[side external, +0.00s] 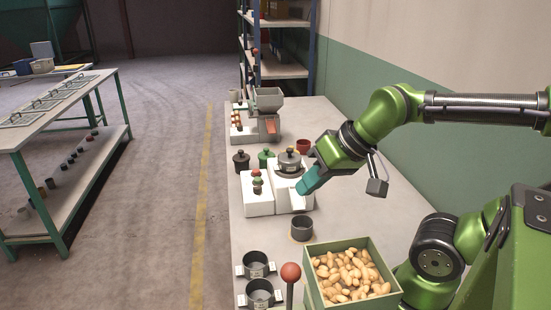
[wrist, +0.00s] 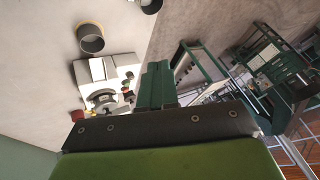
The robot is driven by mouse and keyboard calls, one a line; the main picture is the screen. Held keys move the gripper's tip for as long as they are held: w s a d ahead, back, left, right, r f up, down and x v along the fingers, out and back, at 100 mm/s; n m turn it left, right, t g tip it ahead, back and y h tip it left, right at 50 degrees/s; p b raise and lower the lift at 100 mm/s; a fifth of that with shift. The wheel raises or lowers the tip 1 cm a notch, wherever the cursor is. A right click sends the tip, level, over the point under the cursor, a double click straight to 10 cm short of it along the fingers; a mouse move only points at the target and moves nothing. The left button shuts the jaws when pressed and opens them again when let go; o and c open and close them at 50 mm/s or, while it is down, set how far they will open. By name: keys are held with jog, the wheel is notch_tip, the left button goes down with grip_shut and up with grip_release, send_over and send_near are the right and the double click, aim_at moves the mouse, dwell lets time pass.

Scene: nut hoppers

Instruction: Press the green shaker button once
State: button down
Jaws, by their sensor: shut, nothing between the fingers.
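A white block (side external: 258,203) on the bench carries a small post with a red knob and a green button (side external: 257,182) just below it. A dark lidded pot (side external: 289,163) sits on the white block beside it. My gripper (side external: 303,188) has teal fingers pointing down and left, shut and empty, to the right of the button and in front of the pot. A gap shows between the fingertips and the button. In the wrist view the shut fingers (wrist: 157,68) stand right of the white blocks (wrist: 98,72). The small buttons there are too small to tell apart surely.
A crate of tan nuts (side external: 315,285) stands at the near right. A dark cup (side external: 301,228), two handled pots (side external: 257,264) and a red-knobbed lever (side external: 291,273) are nearby. A grey hopper machine (side external: 268,105) stands behind. Bare bench lies left of the cup.

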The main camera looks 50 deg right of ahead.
jog(key=w+d+f+n+h, duration=0.25)
jog(key=w+d+h, duration=0.45)
jog(key=w+d, duration=0.95)
jog(key=n+t+y, duration=0.2)
jog(key=n+y, duration=0.3)
jog(key=n, duration=0.5)
send_over(260, 180)
notch_tip(260, 180, down, 4)
jog(key=shift+r, duration=0.25)
jog(key=shift+f, duration=4.4)
